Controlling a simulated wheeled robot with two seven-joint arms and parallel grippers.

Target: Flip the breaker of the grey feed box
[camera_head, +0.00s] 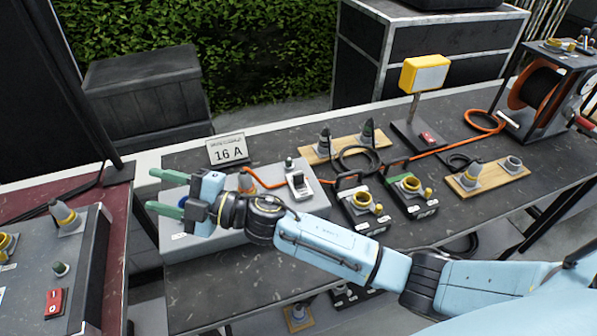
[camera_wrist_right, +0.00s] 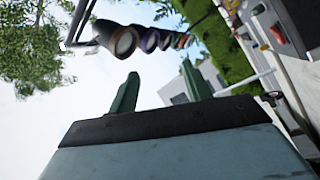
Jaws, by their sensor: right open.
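The grey feed box (camera_head: 232,240) lies on the dark table in the head view, partly hidden under my right arm. Its breaker (camera_head: 299,185), a small white and dark switch, stands on the top near the right end. A grey connector with an orange cable is plugged in left of it. My right gripper (camera_head: 158,190) is over the box's left end, left of the breaker, with its green fingers apart and nothing between them. The fingers also show in the right wrist view (camera_wrist_right: 160,88), against sky and hedge. My left gripper is out of view.
A "16 A" sign (camera_head: 227,149) stands behind the box. Black connector boxes (camera_head: 362,210), a yellow lamp (camera_head: 424,74) and a cable reel (camera_head: 540,90) are to the right. Another grey panel with a red switch (camera_head: 55,303) sits on the left table.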

